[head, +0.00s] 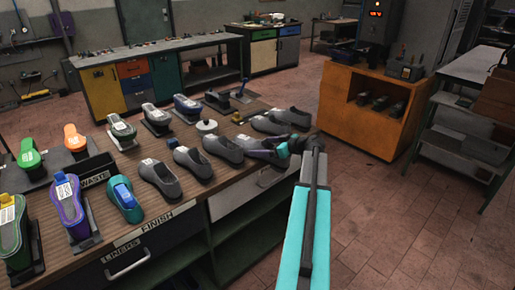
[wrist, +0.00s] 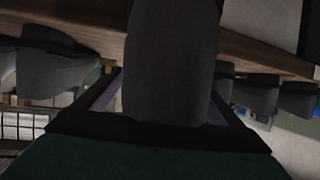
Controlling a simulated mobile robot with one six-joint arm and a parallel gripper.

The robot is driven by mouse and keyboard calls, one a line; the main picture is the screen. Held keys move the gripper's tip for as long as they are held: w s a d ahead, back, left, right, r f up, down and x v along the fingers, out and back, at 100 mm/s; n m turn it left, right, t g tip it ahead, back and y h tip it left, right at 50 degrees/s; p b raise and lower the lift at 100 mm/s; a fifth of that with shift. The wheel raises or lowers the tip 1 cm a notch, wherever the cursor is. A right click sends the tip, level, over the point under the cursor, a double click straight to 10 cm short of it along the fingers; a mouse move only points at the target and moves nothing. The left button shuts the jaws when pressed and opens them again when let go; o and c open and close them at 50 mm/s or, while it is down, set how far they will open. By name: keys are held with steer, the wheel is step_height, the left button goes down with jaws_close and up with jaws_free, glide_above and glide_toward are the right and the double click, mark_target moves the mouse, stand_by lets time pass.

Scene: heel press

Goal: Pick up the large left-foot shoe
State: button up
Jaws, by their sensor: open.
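Several dark grey shoes without laces stand in a row along the right part of the wooden bench, among them ones at the front (head: 160,177), beside it (head: 192,161) and further along (head: 223,148). My gripper (head: 273,151) is at the bench's right edge, by another dark grey shoe (head: 254,143) that it partly hides. In the wrist view, a dark shoe (wrist: 168,55) fills the middle and reaches down between the two open fingers of my gripper (wrist: 165,88). I cannot tell whether the fingers touch it. Size and left or right foot cannot be read.
More dark shoes (head: 290,116) stand close by on the bench, and neighbours show on both sides in the wrist view (wrist: 55,68). Coloured shoes (head: 125,200) on stands fill the bench's left part. An orange cabinet (head: 340,110) stands at right; the tiled floor (head: 400,215) before it is clear.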

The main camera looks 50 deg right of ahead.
mark_target(261, 140)
steer(key=shift+x, duration=0.9)
steer(key=shift+w, duration=0.1)
steer(key=shift+r, duration=0.1)
steer(key=c, duration=1.5)
steer(key=shift+r, duration=0.2)
steer(key=shift+r+b, duration=0.65)
steer(key=shift+r, duration=0.8)
steer(key=s+d+b, duration=0.1)
steer(key=s+d, duration=0.1)
steer(key=s, duration=0.2)
steer(key=s+d+r+b, duration=0.1)
steer(key=s+d+b, duration=0.1)
steer(key=s, duration=0.3)
steer(key=s+d+b, duration=0.1)
steer(key=s+d, duration=0.3)
steer(key=s, duration=0.1)
steer(key=shift+d+r, duration=0.1)
steer(key=shift+r, duration=0.25)
